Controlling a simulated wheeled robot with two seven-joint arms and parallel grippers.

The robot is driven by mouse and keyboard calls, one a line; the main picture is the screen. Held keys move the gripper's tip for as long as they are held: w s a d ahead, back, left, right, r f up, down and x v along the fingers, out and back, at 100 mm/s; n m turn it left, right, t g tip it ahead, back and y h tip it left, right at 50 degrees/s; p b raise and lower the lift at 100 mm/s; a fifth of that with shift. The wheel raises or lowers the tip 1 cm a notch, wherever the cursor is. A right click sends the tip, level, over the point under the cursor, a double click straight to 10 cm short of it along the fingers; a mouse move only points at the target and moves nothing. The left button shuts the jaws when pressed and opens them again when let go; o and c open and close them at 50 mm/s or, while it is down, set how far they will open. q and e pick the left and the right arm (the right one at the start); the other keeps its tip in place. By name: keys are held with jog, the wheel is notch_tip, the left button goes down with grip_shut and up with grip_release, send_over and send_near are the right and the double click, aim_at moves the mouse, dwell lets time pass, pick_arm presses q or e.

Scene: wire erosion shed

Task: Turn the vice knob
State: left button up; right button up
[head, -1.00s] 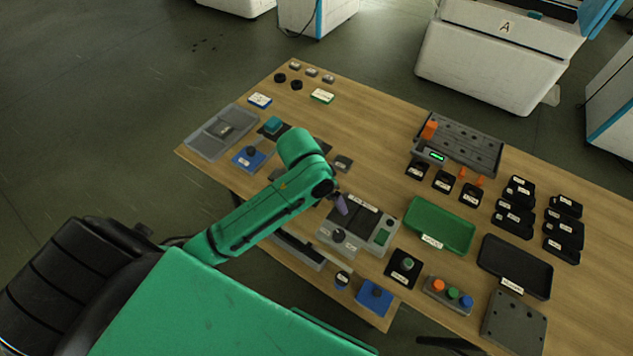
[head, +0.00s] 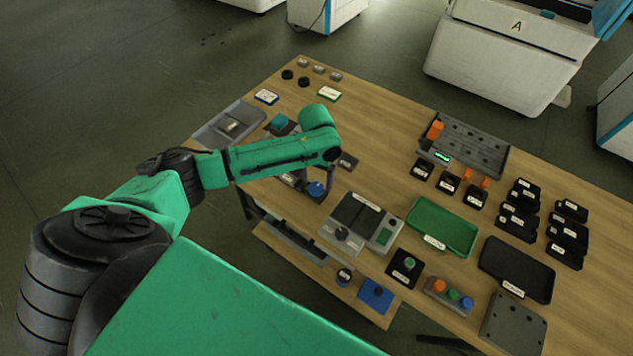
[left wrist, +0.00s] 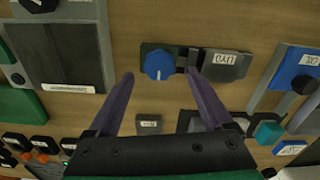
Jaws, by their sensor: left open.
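The blue vice knob (left wrist: 158,65) shows in the left wrist view with a pale mark on its face. It sits beside the grey, labelled vice body (left wrist: 225,65). In the head view the knob (head: 316,190) lies just below my left gripper (head: 329,184), and my arm partly covers the vice. My left gripper (left wrist: 159,75) is open, with its two purple fingers spread. In the left wrist view the fingertips point to either side of the knob's lower part. I cannot tell whether they touch it. My right gripper is not in view.
A blue block (left wrist: 290,78) with a dark knob is at the wrist view's right. A green tray (head: 465,245) and black tray (head: 543,290) lie further right. Bare wood (head: 380,120) shows behind.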

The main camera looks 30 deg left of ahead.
aim_at(316, 190)
pick_arm(q)
jog(key=shift+f, duration=1.35)
grip_shut()
